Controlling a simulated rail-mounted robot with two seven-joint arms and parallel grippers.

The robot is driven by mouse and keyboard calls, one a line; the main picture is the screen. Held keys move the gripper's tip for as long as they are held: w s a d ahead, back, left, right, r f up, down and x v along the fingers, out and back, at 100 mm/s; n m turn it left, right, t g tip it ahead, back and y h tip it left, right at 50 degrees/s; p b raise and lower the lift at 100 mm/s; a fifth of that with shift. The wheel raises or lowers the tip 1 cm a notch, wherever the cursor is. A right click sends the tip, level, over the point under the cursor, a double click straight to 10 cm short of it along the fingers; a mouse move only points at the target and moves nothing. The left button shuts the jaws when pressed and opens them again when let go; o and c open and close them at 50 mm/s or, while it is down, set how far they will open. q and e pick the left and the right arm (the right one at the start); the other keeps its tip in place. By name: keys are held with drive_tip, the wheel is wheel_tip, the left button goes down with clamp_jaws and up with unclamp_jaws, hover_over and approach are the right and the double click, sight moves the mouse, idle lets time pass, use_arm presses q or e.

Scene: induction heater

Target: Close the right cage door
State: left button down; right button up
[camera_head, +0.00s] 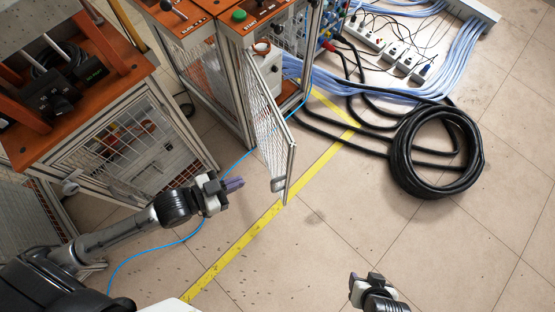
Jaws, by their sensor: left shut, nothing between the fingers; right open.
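The right cage door (268,134) is a mesh panel in a light metal frame. It stands swung open from the right cage (225,78), its free edge toward me, with a grey latch or handle near its lower end. My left gripper (232,185) is shut and empty. It is just left of the door's lower end, with a small gap between them in the picture. My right gripper (364,282) is at the bottom right, open and empty, well away from the door. The inside of the right cage is partly hidden by the door.
A second mesh cage (120,140) with an orange top stands at left. A coil of black hose (433,150), blue cables (460,60) and power strips (390,50) lie at upper right. A thin blue cable and yellow tape (235,244) cross the floor. The lower right floor is clear.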

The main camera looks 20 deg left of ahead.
use_arm(q)
drive_tip(key=a+f+h+b, duration=0.1)
drive_tip(key=f+h+b, duration=0.1)
drive_tip(key=t+h+b, duration=0.1)
drive_tip(key=b, duration=0.6)
approach(285, 158)
drive_tip(key=shift+m, duration=0.4)
drive_tip(key=x, duration=0.6)
drive_tip(key=shift+f, duration=0.2)
drive_tip(key=shift+b+x, duration=0.3)
drive_tip(key=shift+x, duration=0.5)
use_arm(e)
wheel_tip(285, 158, down, 11)
drive_tip(key=shift+w, duration=0.15)
use_arm(q)
drive_tip(key=shift+r, duration=0.1)
use_arm(e)
drive_tip(key=shift+d, duration=0.15)
